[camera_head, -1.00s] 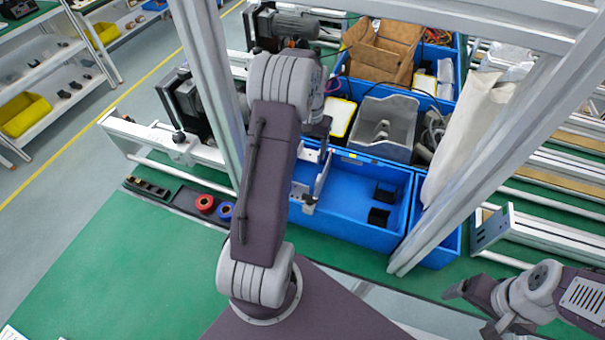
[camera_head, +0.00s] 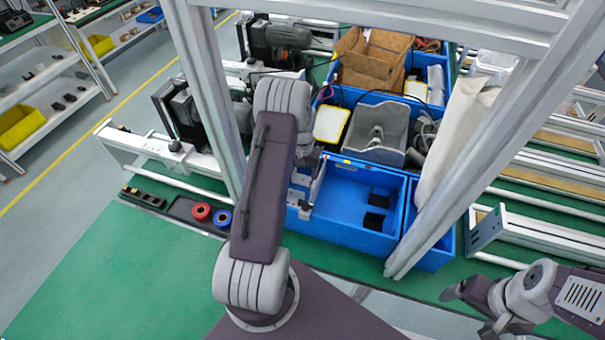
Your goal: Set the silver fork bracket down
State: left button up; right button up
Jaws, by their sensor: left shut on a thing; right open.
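My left arm reaches forward over the near blue bin (camera_head: 345,238), and its forearm hides much of the hand. My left gripper (camera_head: 306,203) is at the left end of this bin, shut on a pale metal piece, the silver fork bracket (camera_head: 318,182). Only part of the bracket shows beside the arm, so its full shape is hidden. It appears inside or just above the bin's left part; I cannot tell whether it touches the floor. My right gripper (camera_head: 468,308) is open and empty at the lower right, away from the bin.
Two black blocks (camera_head: 377,198) lie in the bin's right part; blue floor is bare left of them. A grey tray (camera_head: 380,130) and cardboard box (camera_head: 372,62) stand behind. Metal frame posts (camera_head: 440,195) rise on both sides. Red and blue rings (camera_head: 201,212) lie left.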

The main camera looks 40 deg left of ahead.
aim_at(303, 180)
pick_arm(q)
jog(key=shift+w, duration=0.1)
jog(key=shift+f, duration=0.15)
jog(key=o, duration=1.2)
notch_tip(303, 180, up, 12)
jog(key=b, duration=0.1)
jog(key=shift+r+b, duration=0.2)
jog(key=shift+b, duration=0.1)
